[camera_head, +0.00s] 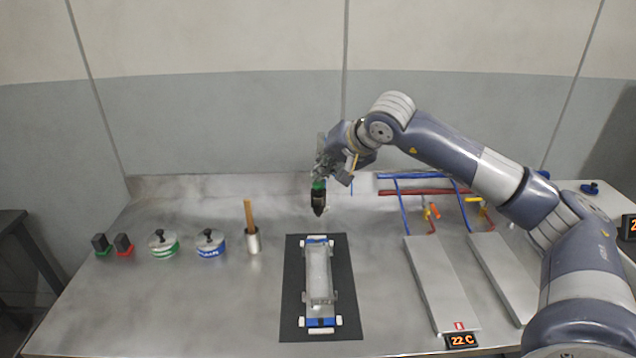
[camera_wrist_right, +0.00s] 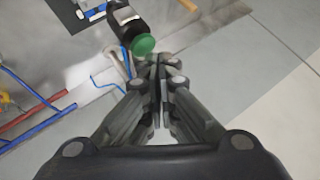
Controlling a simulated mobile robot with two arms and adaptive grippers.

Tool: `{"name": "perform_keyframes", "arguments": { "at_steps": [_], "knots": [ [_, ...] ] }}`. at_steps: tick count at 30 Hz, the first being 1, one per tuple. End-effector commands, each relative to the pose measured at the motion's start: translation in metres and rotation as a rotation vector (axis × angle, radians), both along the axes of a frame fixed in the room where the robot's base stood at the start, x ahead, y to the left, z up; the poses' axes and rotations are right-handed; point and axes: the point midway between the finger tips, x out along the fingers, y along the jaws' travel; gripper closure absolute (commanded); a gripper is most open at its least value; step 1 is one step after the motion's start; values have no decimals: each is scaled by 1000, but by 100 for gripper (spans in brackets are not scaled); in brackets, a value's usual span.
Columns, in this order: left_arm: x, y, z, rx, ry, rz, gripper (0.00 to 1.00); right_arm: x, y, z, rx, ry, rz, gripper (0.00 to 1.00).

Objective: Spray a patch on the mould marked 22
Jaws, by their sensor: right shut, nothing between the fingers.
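A display reading 22 C (camera_head: 461,340) stands at the front end of a long flat grey plate (camera_head: 437,280). A second, similar plate (camera_head: 503,272) lies to its right. A grey trough-like block (camera_head: 319,275) sits between blue and white end pieces on a black mat (camera_head: 291,315). My right gripper (camera_head: 322,172) is above the back of the table, with its fingers shut and empty. A black tool with a green cap (camera_head: 318,198) is just below it. In the right wrist view the green cap (camera_wrist_right: 143,46) is close to the fingertips (camera_wrist_right: 160,62); I cannot tell whether they touch.
Two lidded pots (camera_head: 163,243) (camera_head: 210,243), a metal cup with a wooden handle (camera_head: 253,240) and two small dark blocks (camera_head: 111,245) stand left. Blue and red pipes with valves (camera_head: 432,211) run behind the plates. Another display (camera_head: 628,227) is cut off at the right edge.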

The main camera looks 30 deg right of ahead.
Motion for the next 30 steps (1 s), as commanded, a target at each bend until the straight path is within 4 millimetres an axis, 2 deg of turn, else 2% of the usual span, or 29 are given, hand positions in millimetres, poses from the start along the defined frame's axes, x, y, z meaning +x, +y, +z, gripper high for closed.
{"name": "perform_keyframes", "arguments": {
  "at_steps": [11, 19, 30],
  "knots": [
    [0, 0, 0, 0, 0, 0, 100, 0, 0, -1, 0, 0, 0, 100],
    [0, 0, -10, 0, 0, 0, 100, 0, 0, -10, 0, 0, 0, 100],
    [0, 0, -10, 0, 0, 0, 100, 0, 0, -9, 0, 1, 1, 100]
  ]
}}
